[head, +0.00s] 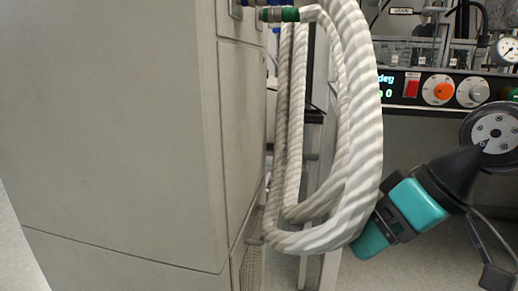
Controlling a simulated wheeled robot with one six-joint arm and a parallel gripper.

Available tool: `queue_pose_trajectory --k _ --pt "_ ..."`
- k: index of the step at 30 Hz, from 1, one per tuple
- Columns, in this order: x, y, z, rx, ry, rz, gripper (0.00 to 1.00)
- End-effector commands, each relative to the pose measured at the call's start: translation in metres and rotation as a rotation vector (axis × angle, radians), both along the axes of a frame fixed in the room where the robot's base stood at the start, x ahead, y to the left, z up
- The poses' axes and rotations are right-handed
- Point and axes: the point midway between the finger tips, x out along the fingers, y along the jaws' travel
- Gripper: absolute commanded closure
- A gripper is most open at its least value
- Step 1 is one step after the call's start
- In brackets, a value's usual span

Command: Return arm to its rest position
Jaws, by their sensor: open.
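My arm comes in at the right edge, with a round dark flange (492,132) and a black tapering part below it. My gripper (392,221), black with teal parts, points down and to the left. It is open and I see nothing held in it. Its far end is beside the lower bend of the thick white ribbed hoses; I cannot tell whether they touch. The fingertips are not clearly visible.
A large beige cabinet (110,130) fills the left. White ribbed hoses (362,110) hang from its green connector (290,14). A control panel (440,90) with a red switch and knobs stands behind at the upper right. Grey floor (430,262) shows below.

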Motion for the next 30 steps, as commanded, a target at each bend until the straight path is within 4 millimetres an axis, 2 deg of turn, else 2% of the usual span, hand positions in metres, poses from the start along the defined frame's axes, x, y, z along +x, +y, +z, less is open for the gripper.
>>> queue_pose_trajectory --k 1,3,8,10,17,20,30 --pt "-0.019 0.009 -0.005 -0.024 0.043 0.037 0.28" --pt "-0.042 0.016 -0.011 -0.061 0.103 0.073 0.28" --pt "-0.09 0.022 -0.024 -0.152 0.215 0.142 0.28" --pt "-0.09 0.021 -0.002 -0.155 0.222 0.135 0.28" --pt "-0.089 0.021 0.047 -0.153 0.219 0.133 0.28" --pt "-0.089 0.021 0.075 -0.152 0.218 0.134 0.28" --pt "-0.088 0.021 0.203 -0.151 0.217 0.134 0.28"
